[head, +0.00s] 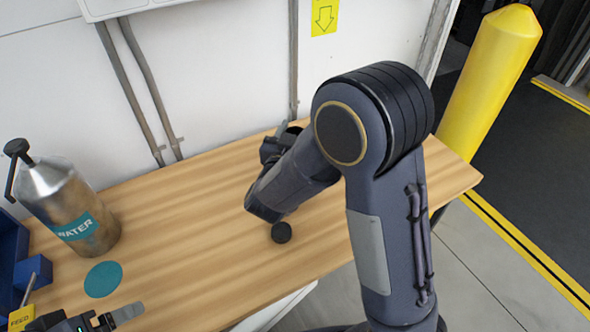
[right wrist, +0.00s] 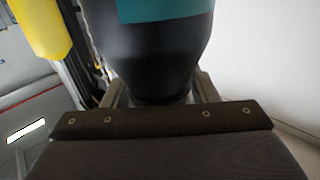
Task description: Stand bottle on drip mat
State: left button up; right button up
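The drip mat appears to be the flat teal disc (head: 103,279) lying bare on the table at the left in the head view. In the right wrist view a dark bottle (right wrist: 155,60) with a teal band stands between the two fingers of my right gripper (right wrist: 158,92). The fingers press on its narrow end from both sides. In the head view my right forearm covers most of this gripper and the bottle. My left gripper (head: 95,322) is at the bottom left edge, mostly cut off, with one grey finger showing near the mat.
A metal canister (head: 72,215) labelled WATER, with a black pump top, stands just behind the mat. A blue bin (head: 12,258) and a yellow FEED label (head: 20,318) are at the left edge. A dark round thing (head: 281,232) shows below my right forearm. The table's middle (head: 190,220) is clear.

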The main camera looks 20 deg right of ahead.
grip_shut()
jog(key=shift+r, duration=0.25)
